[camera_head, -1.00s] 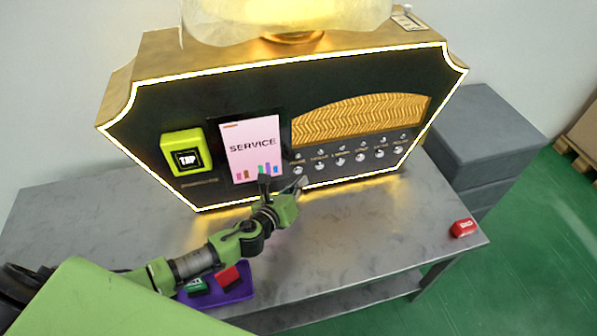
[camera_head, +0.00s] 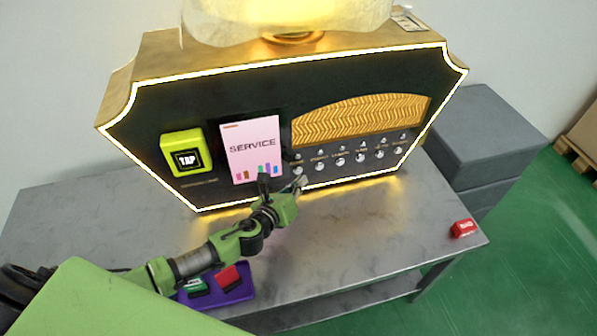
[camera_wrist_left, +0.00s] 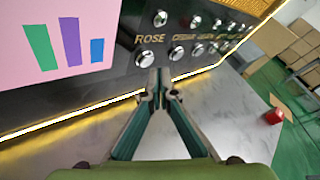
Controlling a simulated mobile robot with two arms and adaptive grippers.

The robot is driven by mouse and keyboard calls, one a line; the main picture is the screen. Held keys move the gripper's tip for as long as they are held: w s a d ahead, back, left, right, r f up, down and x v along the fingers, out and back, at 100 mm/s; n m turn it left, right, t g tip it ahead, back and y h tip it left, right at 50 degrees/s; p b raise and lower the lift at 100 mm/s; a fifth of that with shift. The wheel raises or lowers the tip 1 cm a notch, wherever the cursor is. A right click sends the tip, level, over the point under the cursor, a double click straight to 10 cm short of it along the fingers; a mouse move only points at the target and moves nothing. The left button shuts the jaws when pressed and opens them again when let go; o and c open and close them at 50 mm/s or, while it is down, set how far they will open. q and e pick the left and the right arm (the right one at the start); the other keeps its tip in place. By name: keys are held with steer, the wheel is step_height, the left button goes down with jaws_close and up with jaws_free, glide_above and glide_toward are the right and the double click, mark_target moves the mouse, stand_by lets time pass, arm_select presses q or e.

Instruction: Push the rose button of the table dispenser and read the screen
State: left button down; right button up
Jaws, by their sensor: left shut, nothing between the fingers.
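The dispenser (camera_head: 230,105) is a black-fronted machine with a gold body and glowing edge, standing on a metal table. Its pink screen (camera_head: 252,147) reads "SERVICE" above coloured bars; part of the screen (camera_wrist_left: 105,30) shows in the left wrist view. The button labelled ROSE (camera_wrist_left: 146,59) is a round silver knob, leftmost in its row. My left gripper (camera_wrist_left: 160,80) is shut and empty, its tips just below and right of the ROSE button in that view. Whether they touch it I cannot tell. In the head view the left gripper (camera_head: 301,183) is at the row's left end.
A yellow TAP reader (camera_head: 183,151) is left of the screen. A purple tray (camera_head: 240,290) with a green and a red block lies near my left forearm. A red block (camera_head: 463,228) sits at the table's right edge. The table's right half (camera_head: 370,235) is mostly clear.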

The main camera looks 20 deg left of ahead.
arm_select(q)
steer(key=shift+w+a, duration=0.1)
steer(key=shift+w, duration=0.05)
stand_by(0.4)
steer(key=shift+w+a, duration=0.15)
steer(key=shift+w, duration=0.1)
steer(key=shift+w+a, duration=0.3)
steer(key=shift+w, duration=0.1)
stand_by(1.0)
steer(key=shift+s, duration=0.1)
steer(key=shift+s+d, duration=0.5)
steer(key=shift+s, duration=0.2)
steer(key=s+d, duration=0.1)
steer(key=s, duration=0.1)
steer(key=s+d+p, duration=0.1)
steer(key=s, duration=0.1)
steer(key=shift+d, duration=0.4)
stand_by(0.6)
